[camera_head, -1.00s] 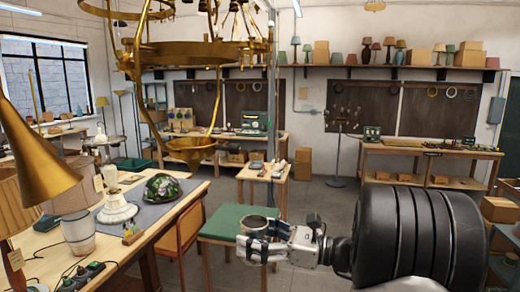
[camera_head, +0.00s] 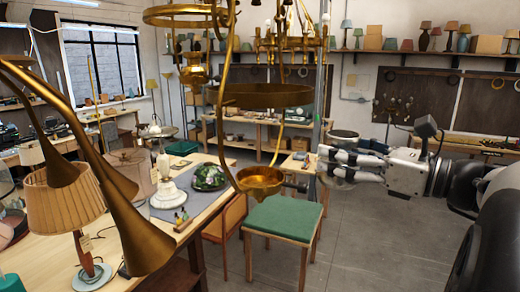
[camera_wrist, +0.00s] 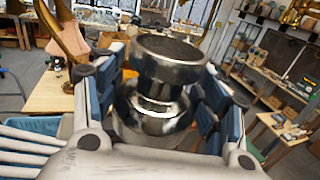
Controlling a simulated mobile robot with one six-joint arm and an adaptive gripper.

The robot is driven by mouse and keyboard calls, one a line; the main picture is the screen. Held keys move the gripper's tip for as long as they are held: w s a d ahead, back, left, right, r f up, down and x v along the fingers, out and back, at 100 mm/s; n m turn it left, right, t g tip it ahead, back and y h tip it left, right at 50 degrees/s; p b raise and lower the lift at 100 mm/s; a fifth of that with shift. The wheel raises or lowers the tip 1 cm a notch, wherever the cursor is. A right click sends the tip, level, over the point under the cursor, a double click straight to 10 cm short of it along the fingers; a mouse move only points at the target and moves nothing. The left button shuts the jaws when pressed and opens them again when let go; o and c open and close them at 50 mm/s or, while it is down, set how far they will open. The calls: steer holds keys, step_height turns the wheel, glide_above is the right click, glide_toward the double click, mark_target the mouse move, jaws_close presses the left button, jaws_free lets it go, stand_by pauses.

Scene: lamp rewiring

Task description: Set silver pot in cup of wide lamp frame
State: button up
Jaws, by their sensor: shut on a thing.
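The silver pot (camera_wrist: 165,90) is a shiny metal vessel with a dark top, held between the blue-padded fingers of my gripper (camera_wrist: 155,110) in the wrist view. In the head view my gripper (camera_head: 345,160) is shut on the pot (camera_head: 344,136), whose dark top shows above the fingers. The brass wide lamp frame (camera_head: 268,95) hangs to the left, with a broad ring and curved arms. Its cup (camera_head: 260,182) is a small brass bowl at the bottom. My gripper and the pot are to the right of the cup and apart from it in the picture.
A green-topped stool (camera_head: 284,218) stands below the cup. The workbench (camera_head: 150,215) at left carries a pleated lampshade (camera_head: 62,197), a white lamp base (camera_head: 172,190) and a patterned shade (camera_head: 208,177). Large brass horns (camera_head: 135,225) reach into the near left.

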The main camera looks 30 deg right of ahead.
steer(key=shift+w+a+f+b, duration=0.1)
steer(key=shift+w+a+b, duration=0.4)
steer(key=shift+w+a, duration=1.35)
steer(key=shift+w+a+f+b, duration=0.1)
steer(key=shift+w+a+b, duration=0.4)
steer(key=shift+w+a, duration=1.35)
steer(key=shift+w+a+b, duration=0.5)
steer(key=shift+w+a, duration=0.7)
steer(key=shift+w, duration=1.25)
steer(key=shift+w+a+f, duration=0.2)
steer(key=shift+w+a, duration=0.15)
steer(key=shift+w, duration=0.1)
steer(key=shift+f+b, duration=1.25)
steer(key=shift+f, duration=0.05)
steer(key=shift+d+f, duration=0.1)
steer(key=shift+f, duration=0.1)
steer(key=o, duration=1.4)
steer(key=shift+c, duration=0.2)
steer(key=shift+s, duration=0.15)
